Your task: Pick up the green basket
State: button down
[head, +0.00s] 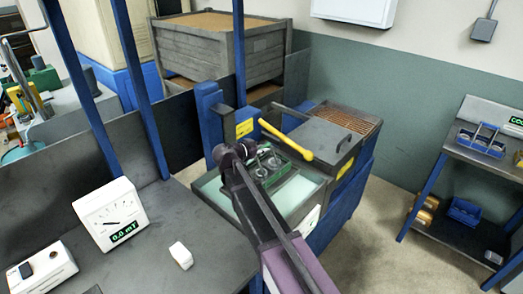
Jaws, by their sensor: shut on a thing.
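The green basket (296,172) is in the middle of the head view, with several metal rings in it. It is over the back part of a tray-like basin (310,204) with a pale green surface. I cannot tell whether it rests there or hangs just above. My gripper (240,152) is at the basket's left side and is shut on it. My wrist and arm hide the basket's left and near parts, and the fingertips are not clearly seen.
A yellow-handled lever (286,139) crosses just behind the basket. A grey lidded box (325,137) stands behind right. A blue post (239,60) rises behind my gripper. A bench with a meter (111,213) is at left. A shelf (478,155) with a blue basket (481,140) is at right.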

jog(key=shift+r+p, duration=0.65)
jog(key=shift+r, duration=0.2)
jog(key=shift+s+d+f, duration=0.1)
jog(key=shift+s+d, duration=0.1)
jog(key=shift+s, duration=0.2)
jog(key=s+d, duration=0.3)
jog(key=s, duration=0.4)
jog(key=s+d+r+p, duration=0.1)
jog(key=s+d, duration=0.2)
jog(key=s, duration=0.3)
jog(key=shift+s+r, duration=0.25)
jog(key=shift+s, duration=0.15)
